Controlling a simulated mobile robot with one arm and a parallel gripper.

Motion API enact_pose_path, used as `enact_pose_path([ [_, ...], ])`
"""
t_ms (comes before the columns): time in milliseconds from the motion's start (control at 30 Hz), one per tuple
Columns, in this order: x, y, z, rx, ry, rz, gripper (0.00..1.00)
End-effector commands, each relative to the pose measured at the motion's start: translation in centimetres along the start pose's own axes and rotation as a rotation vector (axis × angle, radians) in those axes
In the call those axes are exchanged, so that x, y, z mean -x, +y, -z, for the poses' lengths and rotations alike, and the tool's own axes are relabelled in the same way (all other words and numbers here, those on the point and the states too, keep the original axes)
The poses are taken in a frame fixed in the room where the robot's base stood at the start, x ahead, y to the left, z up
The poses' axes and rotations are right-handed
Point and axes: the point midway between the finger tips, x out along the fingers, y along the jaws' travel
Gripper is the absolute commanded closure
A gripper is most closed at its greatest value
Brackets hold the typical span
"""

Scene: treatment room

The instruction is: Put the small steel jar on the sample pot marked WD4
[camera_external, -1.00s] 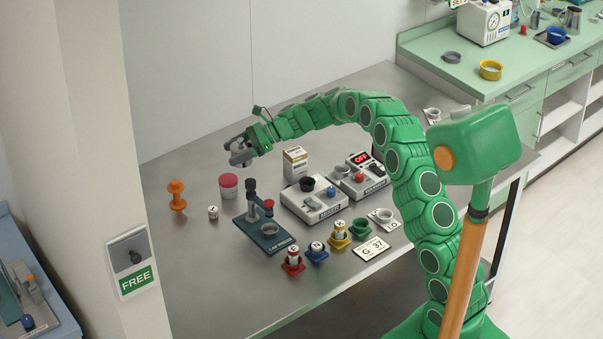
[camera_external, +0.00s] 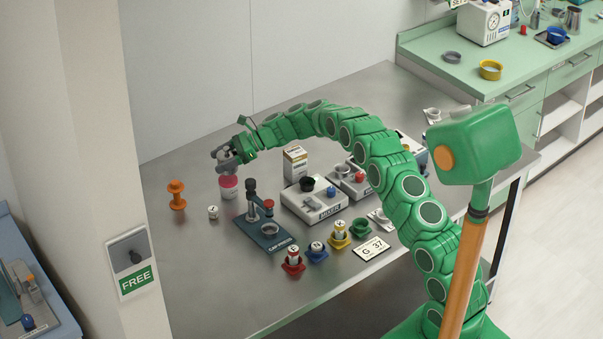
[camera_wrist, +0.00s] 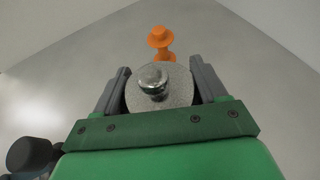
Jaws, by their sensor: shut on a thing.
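My gripper (camera_external: 222,156) is shut on a round grey speckled piece with a shiny steel knob, which looks like the small steel jar (camera_wrist: 172,98). In the wrist view it sits between the two grey fingers. In the external view the gripper is above a white pot with a pink lid (camera_external: 228,190), close over it; whether they touch I cannot tell. The WD4 mark is not readable anywhere. Small marked pots in red (camera_external: 293,262), blue (camera_external: 316,252) and yellow (camera_external: 339,236) holders stand toward the table's front.
An orange spool-shaped piece (camera_external: 177,194) and a small white marked piece (camera_external: 213,212) stand left of the pink-lidded pot. A dark press-like stand (camera_external: 266,228) is close on its right. The mixer (camera_external: 314,203) and a box (camera_external: 295,163) lie farther right.

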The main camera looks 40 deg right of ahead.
Motion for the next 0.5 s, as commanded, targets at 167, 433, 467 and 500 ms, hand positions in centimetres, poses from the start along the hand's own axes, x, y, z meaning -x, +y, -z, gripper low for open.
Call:
enact_pose_path([
  [167, -0.2, -0.3, 0.2, 0.001, -0.001, 0.001, 0.64],
  [433, -1.4, -0.5, 3.1, -0.003, 0.0, 0.001, 0.64],
  [467, -1.5, -0.5, 3.2, -0.003, 0.0, 0.001, 0.64],
  [500, -1.6, -0.5, 3.3, -0.002, -0.001, 0.002, 0.64],
])
